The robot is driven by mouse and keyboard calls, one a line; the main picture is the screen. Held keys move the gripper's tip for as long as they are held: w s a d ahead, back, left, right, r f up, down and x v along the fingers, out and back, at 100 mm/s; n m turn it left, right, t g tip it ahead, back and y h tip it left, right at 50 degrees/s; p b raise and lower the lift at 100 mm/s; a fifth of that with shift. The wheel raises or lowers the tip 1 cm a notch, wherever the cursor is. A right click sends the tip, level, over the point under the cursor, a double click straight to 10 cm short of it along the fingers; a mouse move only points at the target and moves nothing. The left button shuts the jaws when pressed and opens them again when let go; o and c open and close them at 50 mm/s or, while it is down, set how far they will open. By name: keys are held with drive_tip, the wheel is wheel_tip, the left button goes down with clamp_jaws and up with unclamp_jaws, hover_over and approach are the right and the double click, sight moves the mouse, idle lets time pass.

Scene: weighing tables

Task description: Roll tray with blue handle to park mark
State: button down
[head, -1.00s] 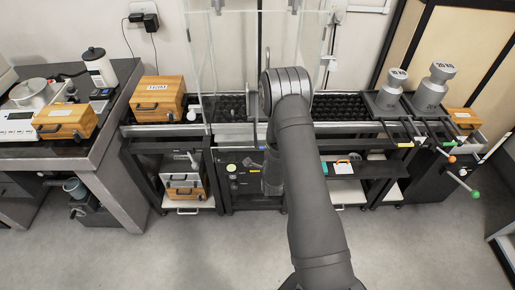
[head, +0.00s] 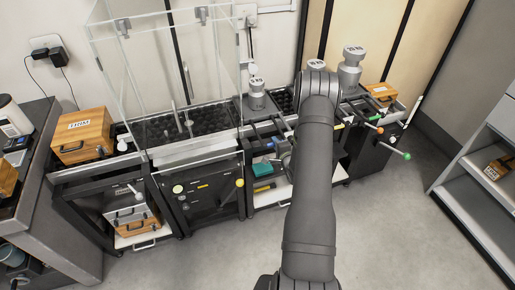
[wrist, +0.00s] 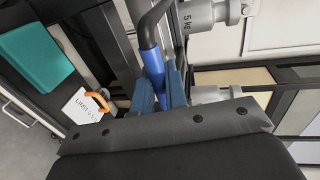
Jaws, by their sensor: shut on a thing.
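The blue handle (wrist: 150,62) shows in the wrist view as a blue sleeve on a bent dark bar. My gripper (wrist: 160,92) is shut on it, with one finger on each side. A metal weight marked 5 kg (wrist: 202,17) is close beside the handle; most of the tray is hidden. In the head view my arm covers the gripper, the handle and part of the roller tables. A small metal weight (head: 256,96) stands just left of the arm on the rollers. I cannot make out a park mark.
Two larger weights, one behind my arm (head: 316,65) and a tall one (head: 351,75), stand further right. Rods with orange (head: 379,130) and green (head: 407,155) ends stick out in front. A glass enclosure (head: 165,65) stands left. A teal box (head: 262,169) lies on a lower shelf.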

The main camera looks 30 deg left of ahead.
drive_tip(key=w+d, duration=0.6)
drive_tip(key=shift+w+d, duration=0.15)
drive_tip(key=c, duration=1.6)
unclamp_jaws()
drive_tip(key=shift+o, duration=0.2)
drive_tip(key=v, duration=1.7)
drive_tip(key=shift+d+f, duration=0.1)
